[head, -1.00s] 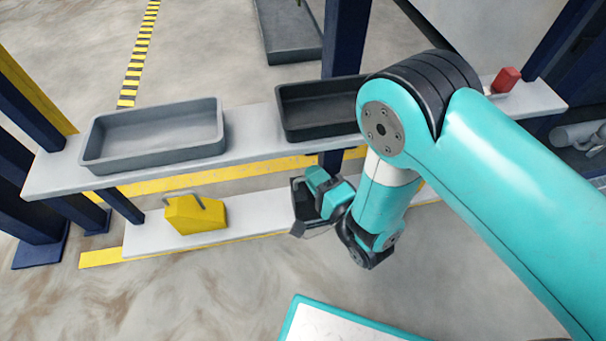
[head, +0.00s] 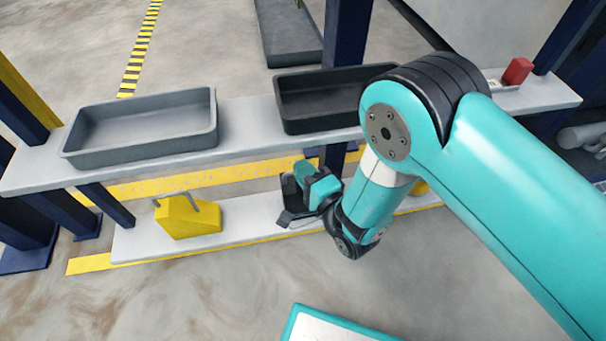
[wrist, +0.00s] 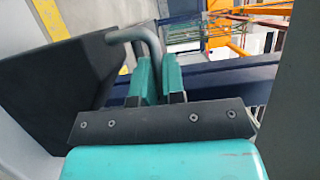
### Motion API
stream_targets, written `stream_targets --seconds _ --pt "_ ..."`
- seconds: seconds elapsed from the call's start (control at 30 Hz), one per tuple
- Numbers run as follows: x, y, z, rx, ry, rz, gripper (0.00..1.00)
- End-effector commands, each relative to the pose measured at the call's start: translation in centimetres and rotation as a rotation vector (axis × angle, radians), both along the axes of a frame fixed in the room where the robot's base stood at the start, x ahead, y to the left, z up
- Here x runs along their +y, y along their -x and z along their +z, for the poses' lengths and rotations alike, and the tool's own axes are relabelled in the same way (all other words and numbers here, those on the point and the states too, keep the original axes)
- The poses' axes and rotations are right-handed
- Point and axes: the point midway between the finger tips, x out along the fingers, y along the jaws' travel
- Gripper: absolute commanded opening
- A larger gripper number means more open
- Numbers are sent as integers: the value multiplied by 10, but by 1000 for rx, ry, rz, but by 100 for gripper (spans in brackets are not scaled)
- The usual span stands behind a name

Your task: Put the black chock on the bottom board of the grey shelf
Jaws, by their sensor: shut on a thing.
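The black chock (head: 289,196) is in my gripper (head: 304,180), at the bottom board (head: 250,222) of the shelf in the head view. I cannot tell whether it touches the board. In the wrist view the chock (wrist: 55,95) is a large dark block at the left, with a bent grey handle (wrist: 150,45). The teal fingers of my gripper (wrist: 160,78) are shut on that handle. My arm hides part of the bottom board to the right of the chock.
A yellow chock (head: 188,220) with a grey handle stands on the bottom board at the left. The upper board (head: 240,130) above carries a grey tray (head: 140,145), a black tray (head: 300,125) and a red block (head: 517,70). A dark blue post (head: 345,40) stands behind my gripper.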

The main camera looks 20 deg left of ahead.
Motion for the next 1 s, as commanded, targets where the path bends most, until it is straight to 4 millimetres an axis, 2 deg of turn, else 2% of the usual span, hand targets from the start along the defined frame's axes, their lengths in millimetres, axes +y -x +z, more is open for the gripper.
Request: stream_targets --seconds 0.4,0.43,0.5,0.53,0.87,1.0 --pt "1 0 -3 -3 -4 0 0" --pt "0 0 -3 -1 -2 0 17" --pt "0 0 -3 -1 -2 0 33" --pt "0 0 -3 -1 -2 0 36" --pt "0 0 3 -1 -2 0 36" --pt "-16 12 3 2 2 0 36"
